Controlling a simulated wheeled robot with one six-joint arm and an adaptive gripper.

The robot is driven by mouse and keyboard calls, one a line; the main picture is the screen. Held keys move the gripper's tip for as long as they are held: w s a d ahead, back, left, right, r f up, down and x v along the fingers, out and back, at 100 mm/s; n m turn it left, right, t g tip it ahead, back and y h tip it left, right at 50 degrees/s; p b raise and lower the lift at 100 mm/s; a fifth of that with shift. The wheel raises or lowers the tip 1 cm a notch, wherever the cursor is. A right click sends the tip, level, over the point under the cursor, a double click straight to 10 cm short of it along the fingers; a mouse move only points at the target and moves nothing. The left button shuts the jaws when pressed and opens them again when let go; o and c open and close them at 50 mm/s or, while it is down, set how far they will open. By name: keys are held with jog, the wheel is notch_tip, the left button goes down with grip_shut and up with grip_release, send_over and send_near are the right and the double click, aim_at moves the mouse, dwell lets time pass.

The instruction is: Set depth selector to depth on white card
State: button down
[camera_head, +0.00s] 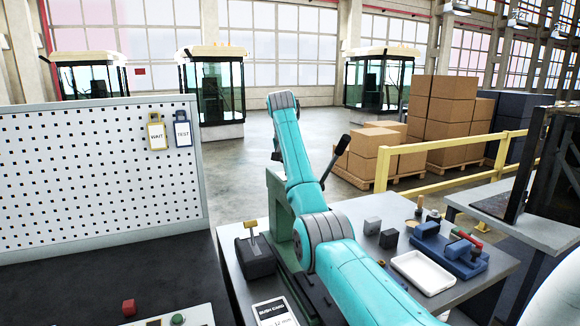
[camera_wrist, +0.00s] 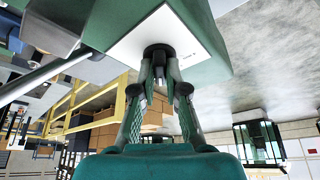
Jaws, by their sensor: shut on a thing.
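The depth selector is a dark round knob (camera_wrist: 158,52) on a white plate (camera_wrist: 185,35) on a green machine body (camera_wrist: 222,62). In the wrist view my gripper (camera_wrist: 159,72) has its two fingers on either side of the knob and is shut on it. The knob's exact setting cannot be read; small print shows on the plate. In the head view the green machine (camera_head: 302,240) stands behind my teal arm, and my gripper is hidden there. The white card (camera_head: 274,313) lies at the bottom, with a dark header and a value that looks like 12 mm.
A long dark lever (camera_head: 336,158) rises right of my arm. A white tray (camera_head: 424,271), a blue fixture (camera_head: 450,253) and small dark blocks stand on the bench at right. A yellow-handled dark box (camera_head: 255,257) is at left. A pegboard (camera_head: 95,185) holds WAIT and TEST tags.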

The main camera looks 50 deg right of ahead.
jog(key=shift+m+g, duration=0.3)
jog(key=shift+m, duration=0.3)
jog(key=c, duration=1.2)
grip_release()
notch_tip(320, 180, up, 10)
